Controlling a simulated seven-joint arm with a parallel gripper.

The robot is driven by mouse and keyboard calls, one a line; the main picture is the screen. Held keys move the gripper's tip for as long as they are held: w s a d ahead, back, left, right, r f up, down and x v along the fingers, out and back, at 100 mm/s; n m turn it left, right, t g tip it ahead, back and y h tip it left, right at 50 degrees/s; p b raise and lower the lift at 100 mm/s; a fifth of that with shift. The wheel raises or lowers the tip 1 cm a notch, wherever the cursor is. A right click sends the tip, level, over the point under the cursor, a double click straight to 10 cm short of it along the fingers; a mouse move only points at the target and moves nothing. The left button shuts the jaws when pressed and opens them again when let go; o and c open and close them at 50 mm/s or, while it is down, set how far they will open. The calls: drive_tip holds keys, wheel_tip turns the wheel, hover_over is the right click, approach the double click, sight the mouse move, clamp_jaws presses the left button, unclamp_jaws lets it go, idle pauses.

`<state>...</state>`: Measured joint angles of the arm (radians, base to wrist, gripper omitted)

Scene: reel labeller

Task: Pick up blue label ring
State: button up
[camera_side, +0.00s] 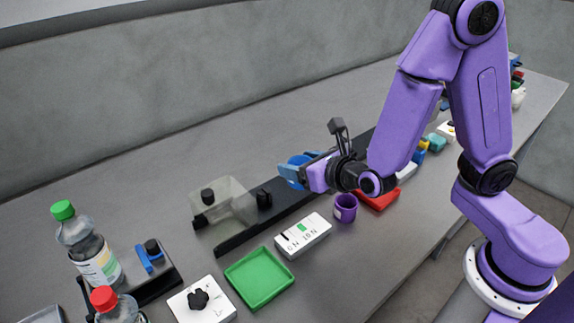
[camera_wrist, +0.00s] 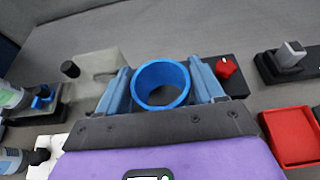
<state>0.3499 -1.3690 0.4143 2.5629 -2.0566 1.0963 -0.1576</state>
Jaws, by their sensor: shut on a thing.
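The blue label ring (camera_wrist: 161,104) is a short open cylinder between the two blue-grey fingers of my gripper (camera_wrist: 160,88) in the wrist view. The fingers press on it from its left and right sides. In the side view the ring (camera_side: 296,161) shows as a blue shape beyond my gripper (camera_side: 305,172), partly hidden by the fingers. My gripper is shut on the ring and appears to hold it above the dark rail; the exact height is hard to tell.
A green tray (camera_side: 259,278), a white box with printed marks (camera_side: 303,235), a purple cup (camera_side: 345,208) and a red tray (camera_side: 379,197) stand in front of the dark rail (camera_side: 235,237). Bottles (camera_side: 88,245) stand at left. The bench behind the rail is clear.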

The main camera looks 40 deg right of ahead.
drive_tip(key=shift+s+d+r, duration=0.2)
drive_tip(key=shift+s+r, duration=0.1)
drive_tip(key=shift+s, duration=0.35)
drive_tip(key=shift+s+d+r, duration=0.15)
drive_tip(key=shift+s+r, duration=0.15)
drive_tip(key=shift+s, duration=0.3)
drive_tip(key=shift+s+d+r, duration=0.2)
drive_tip(key=shift+s+r, duration=0.1)
drive_tip(key=shift+s, duration=0.35)
